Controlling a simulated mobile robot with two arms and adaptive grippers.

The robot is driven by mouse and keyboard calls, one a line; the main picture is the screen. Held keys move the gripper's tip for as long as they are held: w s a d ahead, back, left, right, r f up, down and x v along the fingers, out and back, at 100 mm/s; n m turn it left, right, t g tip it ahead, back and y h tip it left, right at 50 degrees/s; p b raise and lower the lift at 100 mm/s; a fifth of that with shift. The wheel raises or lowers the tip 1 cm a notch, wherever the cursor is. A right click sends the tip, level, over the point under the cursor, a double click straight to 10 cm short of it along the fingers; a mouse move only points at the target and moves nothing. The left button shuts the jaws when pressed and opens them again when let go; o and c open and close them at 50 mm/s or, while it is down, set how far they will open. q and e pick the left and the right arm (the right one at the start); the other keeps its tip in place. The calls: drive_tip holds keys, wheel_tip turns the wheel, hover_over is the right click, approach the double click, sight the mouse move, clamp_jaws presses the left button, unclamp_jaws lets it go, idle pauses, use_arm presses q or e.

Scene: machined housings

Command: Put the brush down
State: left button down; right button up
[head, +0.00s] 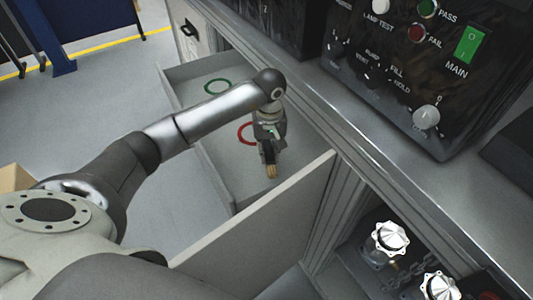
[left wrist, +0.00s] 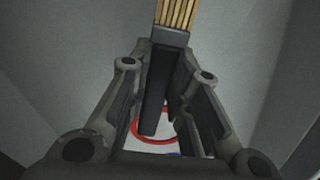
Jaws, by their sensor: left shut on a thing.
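My left gripper (head: 268,146) is shut on the brush, over the open drawer (head: 187,73). The brush (head: 271,171) shows its tan bristles just beyond the fingertips in the head view. In the left wrist view the brush (left wrist: 158,85) has a dark handle between the fingers (left wrist: 168,105), with the bristles at the top edge. A red ring (head: 243,133) lies on the drawer floor, partly hidden behind the gripper; it also shows below the fingers in the left wrist view (left wrist: 138,129). I cannot tell whether the brush touches the drawer floor. My right gripper is out of view.
A green ring (head: 217,86) lies farther back on the drawer floor, with bare floor around it. An open pale door panel (head: 265,225) stands in front of the drawer. A control panel (head: 400,65) stands on the bench at right, above silver valve knobs (head: 390,238).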

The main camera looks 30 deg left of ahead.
sight(269, 159)
use_arm(q)
drive_tip(key=shift+f, duration=0.3)
wheel_tip(269, 159, down, 4)
drive_tip(key=shift+r, duration=0.25)
drive_tip(key=shift+f, duration=0.1)
drive_tip(key=c, duration=1.3)
unclamp_jaws()
drive_tip(key=shift+c, duration=0.2)
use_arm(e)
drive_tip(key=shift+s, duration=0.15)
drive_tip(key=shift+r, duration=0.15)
use_arm(q)
drive_tip(key=shift+r, duration=0.3)
wheel_tip(269, 159, up, 12)
drive_tip(key=shift+f+b, duration=0.15)
drive_tip(key=shift+b, duration=0.35)
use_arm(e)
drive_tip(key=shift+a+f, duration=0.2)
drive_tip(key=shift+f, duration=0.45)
